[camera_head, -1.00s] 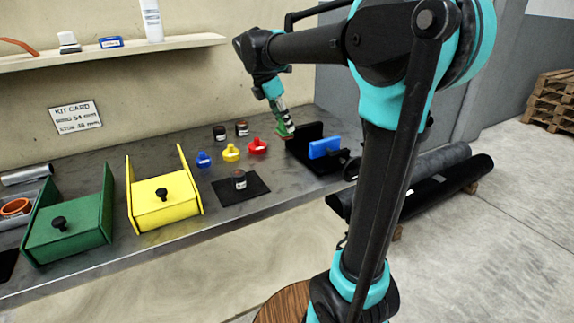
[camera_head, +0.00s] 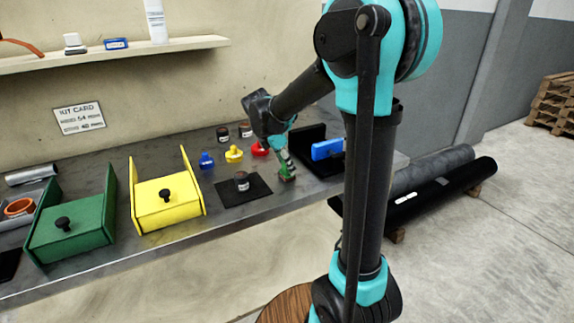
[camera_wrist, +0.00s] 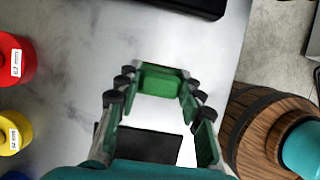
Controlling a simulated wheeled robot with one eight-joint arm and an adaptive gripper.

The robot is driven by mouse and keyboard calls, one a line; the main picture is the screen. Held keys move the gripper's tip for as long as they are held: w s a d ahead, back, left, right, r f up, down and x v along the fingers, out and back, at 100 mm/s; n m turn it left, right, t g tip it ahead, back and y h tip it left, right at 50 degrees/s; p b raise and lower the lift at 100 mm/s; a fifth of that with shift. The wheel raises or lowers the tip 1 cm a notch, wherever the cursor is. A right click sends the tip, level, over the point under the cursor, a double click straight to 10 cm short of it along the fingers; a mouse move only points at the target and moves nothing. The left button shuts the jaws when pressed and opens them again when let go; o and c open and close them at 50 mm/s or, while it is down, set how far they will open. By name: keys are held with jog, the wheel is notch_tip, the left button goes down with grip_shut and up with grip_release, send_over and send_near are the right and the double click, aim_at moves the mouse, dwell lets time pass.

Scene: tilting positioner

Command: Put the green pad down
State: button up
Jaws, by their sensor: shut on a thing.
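The green pad (camera_wrist: 161,83) is a small green block between my gripper's fingertips in the wrist view. My gripper (camera_head: 286,172) is shut on it and points down over the grey bench (camera_head: 310,187), between the black mat and the black tray. In the head view the pad (camera_head: 288,179) is a small green patch at the fingertips. I cannot tell whether the pad touches the bench.
A black mat (camera_head: 226,197) with a dark jar lies left of my gripper. A black tray (camera_head: 307,140) with a blue block (camera_head: 326,148) stands behind right. Red (camera_head: 259,149), yellow (camera_head: 234,154) and blue (camera_head: 206,160) knobbed pieces stand behind left. Bare bench surrounds the pad.

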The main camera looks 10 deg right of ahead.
jog(key=o, duration=1.2)
jog(key=shift+f, duration=0.1)
jog(key=v, duration=1.2)
jog(key=shift+d, duration=0.1)
jog(key=shift+s, duration=0.1)
